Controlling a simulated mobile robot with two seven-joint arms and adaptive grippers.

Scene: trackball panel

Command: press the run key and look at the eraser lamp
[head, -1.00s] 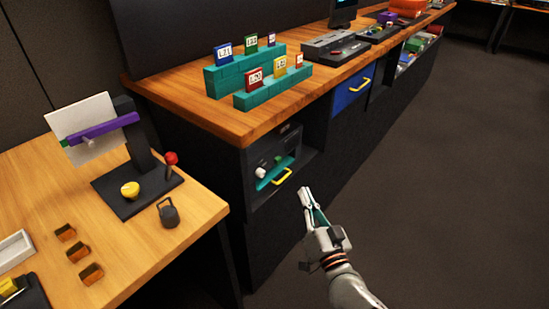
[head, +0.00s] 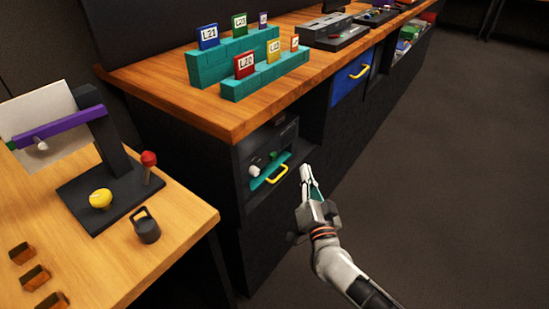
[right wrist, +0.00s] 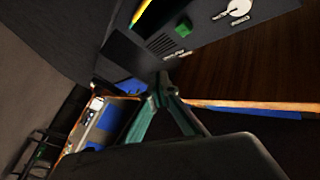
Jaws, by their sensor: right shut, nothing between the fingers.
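A dark grey device (head: 280,136) sits in an open bay under the wooden counter. It has a white knob (head: 255,170) and a teal tray with a yellow handle (head: 277,174). In the right wrist view, a grey panel with a slotted vent carries a green key (right wrist: 184,27) and a white dial (right wrist: 238,8). The labels there are too small and tilted to read surely. I cannot make out a lit lamp. My right gripper (head: 306,169) is shut and empty, just right of the yellow handle in the picture. Its fingertips (right wrist: 164,80) are apart from the green key. My left gripper is not in view.
On the counter (head: 205,115) stand teal racks (head: 208,72) with numbered tags. A blue drawer (head: 352,75) with a yellow handle is farther right. A wooden table (head: 130,265) at left bears a stand, a yellow knob and a red-topped lever. The floor at right is clear.

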